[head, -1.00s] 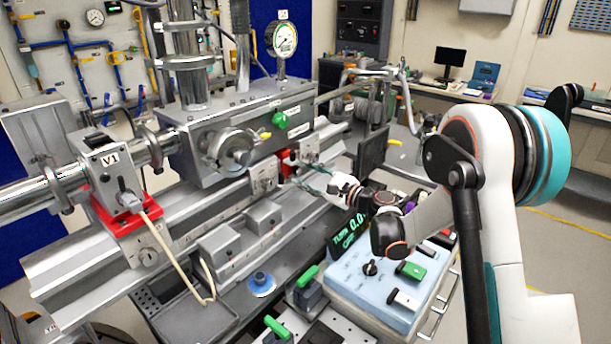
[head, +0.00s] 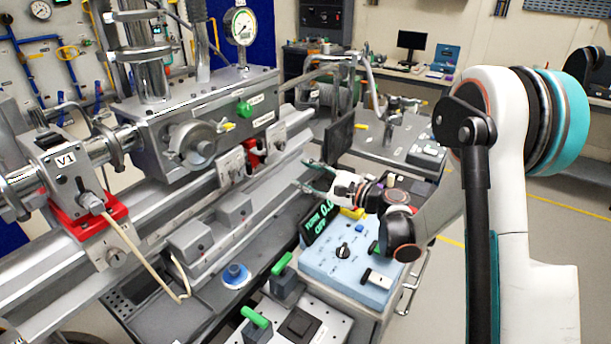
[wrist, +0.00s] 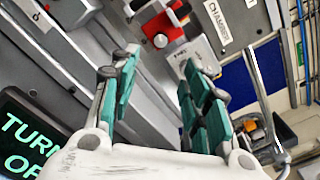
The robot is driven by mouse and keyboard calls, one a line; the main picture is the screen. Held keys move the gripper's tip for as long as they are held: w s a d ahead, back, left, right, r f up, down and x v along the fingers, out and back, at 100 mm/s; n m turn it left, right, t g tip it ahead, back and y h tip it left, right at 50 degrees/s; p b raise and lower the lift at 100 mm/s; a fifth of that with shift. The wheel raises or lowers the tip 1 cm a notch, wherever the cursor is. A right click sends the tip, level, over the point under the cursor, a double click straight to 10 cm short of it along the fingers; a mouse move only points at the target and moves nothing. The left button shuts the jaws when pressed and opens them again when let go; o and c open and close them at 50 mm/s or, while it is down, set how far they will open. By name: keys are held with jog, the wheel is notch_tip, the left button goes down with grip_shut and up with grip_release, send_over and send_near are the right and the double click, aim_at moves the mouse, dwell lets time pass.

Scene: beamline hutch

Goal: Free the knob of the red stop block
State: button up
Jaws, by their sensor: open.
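The red stop block (head: 254,155) sits on the rail below the big grey chamber, between two light metal brackets. It also shows in the wrist view (wrist: 157,26), beyond my fingertips, with a small round grey knob (wrist: 161,41) on its near face. The knob is too small to make out in the head view. My gripper (head: 304,175) is open, with green-lined fingers pointing toward the rail. In the wrist view my gripper (wrist: 160,62) has nothing between its fingers, and they are apart from the block.
A blue-topped cart with a lit display (head: 320,222) stands below my forearm. A dark upright panel (head: 342,138) stands just beyond my gripper. A red-based V1 block (head: 70,170) with a cable is at left. Green-handled levers (head: 256,317) are at the front.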

aim_at(267, 160)
jog(key=w+a+m, duration=0.2)
jog(key=a, duration=0.1)
jog(key=w+a+m, duration=0.2)
jog(key=w+a, duration=0.1)
jog(key=a, duration=0.1)
jog(key=w+a+m, duration=0.2)
jog(key=a+m, duration=0.1)
jog(key=shift+w+a+r, duration=0.15)
jog(key=shift+w, duration=0.2)
dwell(0.4)
grip_shut()
